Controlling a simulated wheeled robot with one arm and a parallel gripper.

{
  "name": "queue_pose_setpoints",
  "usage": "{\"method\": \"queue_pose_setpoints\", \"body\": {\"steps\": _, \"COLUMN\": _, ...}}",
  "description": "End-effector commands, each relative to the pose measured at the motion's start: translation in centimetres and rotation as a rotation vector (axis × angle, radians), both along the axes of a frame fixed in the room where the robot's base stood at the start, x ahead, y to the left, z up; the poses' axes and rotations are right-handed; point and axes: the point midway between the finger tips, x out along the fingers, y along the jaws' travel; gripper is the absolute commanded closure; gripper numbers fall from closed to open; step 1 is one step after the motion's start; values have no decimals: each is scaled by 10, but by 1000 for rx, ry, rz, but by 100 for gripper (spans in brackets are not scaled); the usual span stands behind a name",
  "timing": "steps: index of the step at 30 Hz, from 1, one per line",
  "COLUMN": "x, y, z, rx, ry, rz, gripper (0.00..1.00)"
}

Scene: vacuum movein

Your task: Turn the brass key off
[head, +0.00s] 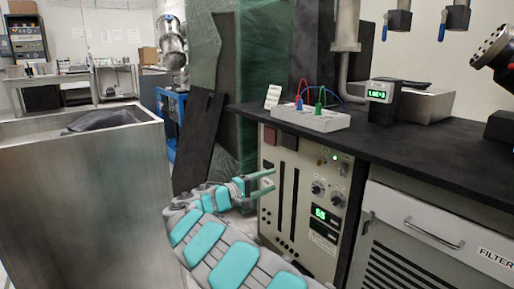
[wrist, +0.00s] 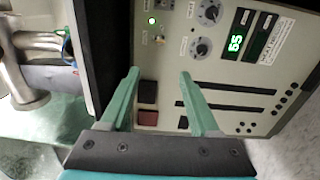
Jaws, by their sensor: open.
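The brass key (head: 322,161) is a small yellowish piece on the upper part of the beige control panel (head: 300,215), left of a lit green lamp (head: 334,157). In the wrist view the key (wrist: 160,38) is small, just below the green lamp (wrist: 152,20); its exact turn angle is too small to tell. My gripper (head: 268,181) is open and empty in front of the panel's left part, with the key to its right and higher. In the wrist view my gripper (wrist: 158,74) has its two green fingers apart, with the key beyond the fingertips and nothing between them.
The panel also has knobs (head: 318,187), a green display (head: 320,213), dark square buttons (wrist: 147,93) and long slots. A black countertop (head: 400,140) overhangs the panel. A metal bin (head: 85,200) stands at left. A vented drawer cabinet (head: 430,240) is at right.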

Motion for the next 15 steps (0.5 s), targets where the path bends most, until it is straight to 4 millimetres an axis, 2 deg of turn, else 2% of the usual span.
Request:
{"method": "queue_pose_setpoints", "body": {"steps": 8, "x": -13, "y": -42, "z": 14, "rx": 12, "ry": 20, "rz": -80, "gripper": 38}}
{"method": "queue_pose_setpoints", "body": {"steps": 15, "x": -38, "y": -93, "z": 31, "rx": 47, "ry": 48, "rz": -183, "gripper": 38}}
